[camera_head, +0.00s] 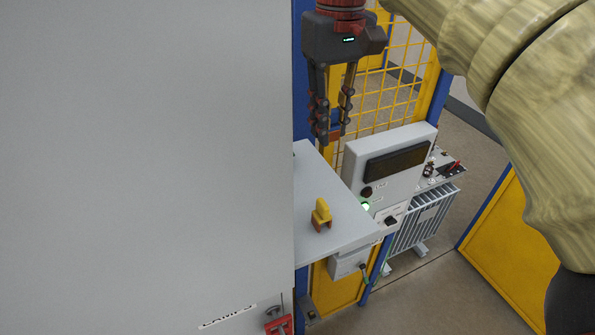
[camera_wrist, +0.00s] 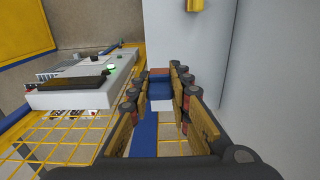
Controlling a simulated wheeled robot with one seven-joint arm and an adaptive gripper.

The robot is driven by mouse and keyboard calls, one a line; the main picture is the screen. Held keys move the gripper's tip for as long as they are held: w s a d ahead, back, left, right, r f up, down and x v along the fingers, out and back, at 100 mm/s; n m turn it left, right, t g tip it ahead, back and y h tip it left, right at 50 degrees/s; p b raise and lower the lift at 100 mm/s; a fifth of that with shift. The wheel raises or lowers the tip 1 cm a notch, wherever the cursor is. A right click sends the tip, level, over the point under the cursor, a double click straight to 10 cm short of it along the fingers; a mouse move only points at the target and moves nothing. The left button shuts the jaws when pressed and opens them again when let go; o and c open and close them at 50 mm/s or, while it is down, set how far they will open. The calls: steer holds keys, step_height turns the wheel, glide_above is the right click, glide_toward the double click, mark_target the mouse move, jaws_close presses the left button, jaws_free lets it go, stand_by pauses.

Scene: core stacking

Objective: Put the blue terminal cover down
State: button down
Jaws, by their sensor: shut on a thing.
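My gripper (camera_head: 332,138) hangs with its fingers pointing down, above the far end of the grey shelf. Its fingers are shut on the blue terminal cover (camera_wrist: 159,88), which sits between the fingertips in the wrist view, with a reddish-brown part at its far side. In the head view only a small part of the cover shows between the fingers. The cover is held in the air, apart from the shelf (camera_head: 340,239).
A yellow piece with a brown base (camera_head: 321,212) stands on the shelf, nearer the head camera. A grey box with a dark display (camera_head: 396,163) stands to the right. A large grey panel (camera_head: 150,150) fills the left. Yellow mesh (camera_head: 395,85) lies behind my gripper.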

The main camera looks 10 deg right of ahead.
glide_above(300, 189)
step_height(300, 189, down, 6)
steer(key=shift+w+d+r+p, duration=0.15)
steer(key=shift+p, duration=0.15)
steer(key=f, duration=0.2)
steer(key=f+p, duration=0.1)
steer(key=shift+a, duration=0.25)
steer(key=shift+f, duration=0.35)
steer(key=shift+f, duration=0.1)
steer(key=c, duration=1.6)
jaws_free()
steer(key=shift+c, duration=0.2)
step_height(300, 189, up, 12)
steer(key=b, duration=0.1)
